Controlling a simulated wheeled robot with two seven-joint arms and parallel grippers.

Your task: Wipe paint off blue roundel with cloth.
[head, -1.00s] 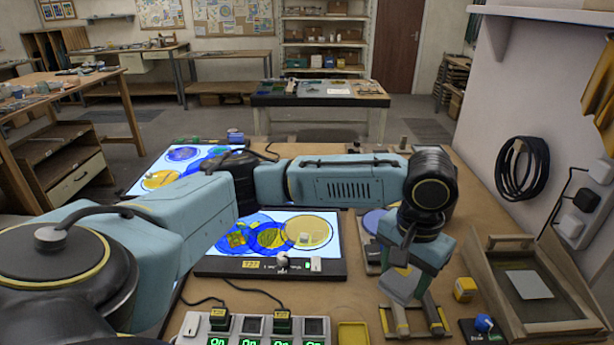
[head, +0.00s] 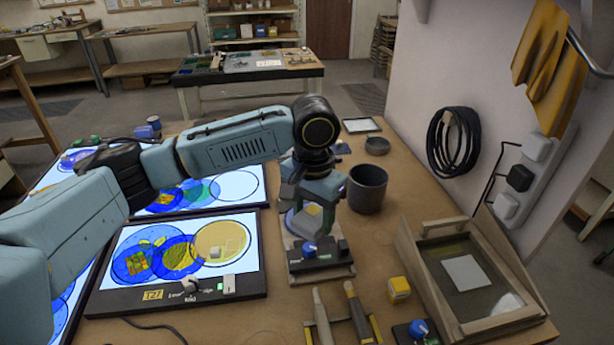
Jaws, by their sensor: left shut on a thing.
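The blue roundel (head: 294,224) shows as a pale blue-violet disc on a small dark-fronted stand (head: 321,265) with a blue knob. My left gripper (head: 314,208) points down over the roundel and hides much of it. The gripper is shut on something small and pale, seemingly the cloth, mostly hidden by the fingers. A yellowish patch shows between or under the fingertips; I cannot tell whether it is paint or cloth. Contact with the roundel is also unclear. My right gripper is not in view.
A lit panel (head: 112,297) with blue and yellow discs lies left of the stand. A dark pot (head: 367,188) stands close to its right. Handled tools (head: 358,314), a yellow block (head: 399,289) and a wooden-framed tray (head: 523,318) lie in front and right.

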